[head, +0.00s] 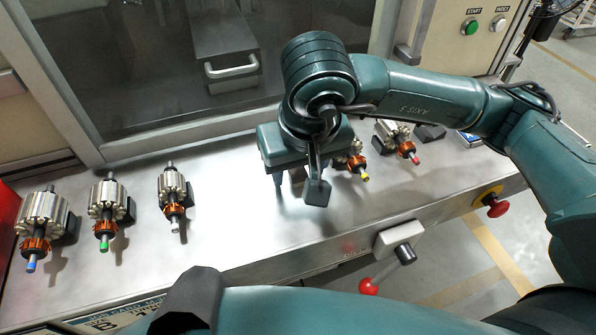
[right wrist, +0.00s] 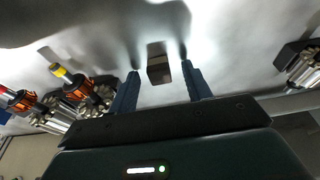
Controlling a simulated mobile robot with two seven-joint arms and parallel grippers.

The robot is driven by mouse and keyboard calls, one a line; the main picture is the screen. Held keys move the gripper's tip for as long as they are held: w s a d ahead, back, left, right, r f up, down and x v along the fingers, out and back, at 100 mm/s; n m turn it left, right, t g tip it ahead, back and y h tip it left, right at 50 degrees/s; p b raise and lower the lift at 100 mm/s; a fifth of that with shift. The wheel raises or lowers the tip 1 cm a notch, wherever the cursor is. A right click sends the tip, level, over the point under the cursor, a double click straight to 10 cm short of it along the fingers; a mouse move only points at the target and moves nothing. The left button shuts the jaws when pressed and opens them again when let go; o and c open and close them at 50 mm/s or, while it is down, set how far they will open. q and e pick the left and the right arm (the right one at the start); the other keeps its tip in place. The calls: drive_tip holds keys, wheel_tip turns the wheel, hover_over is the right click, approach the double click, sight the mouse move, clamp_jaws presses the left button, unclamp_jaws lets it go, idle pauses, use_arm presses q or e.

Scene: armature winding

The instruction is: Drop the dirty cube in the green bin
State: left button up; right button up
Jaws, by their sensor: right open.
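A small dark brown cube (right wrist: 159,70) lies on the bright metal worktop, between the two fingertips of my right gripper (right wrist: 161,72) in the right wrist view. Gaps show between it and both fingers. A little of the cube (head: 297,174) shows there between the fingers; the rest is hidden by the gripper. No green bin shows in either view. My left gripper is not in view.
Several motor armatures with coloured shaft ends stand on the worktop (head: 240,215): three at left, including a green-ended one (head: 106,207), and others right of my gripper. A red-knobbed lever (head: 369,286) sits at the front edge. A red object (head: 7,215) is at far left.

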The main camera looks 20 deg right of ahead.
clamp_jaws()
idle(0.4)
drive_tip(key=shift+r, duration=0.15)
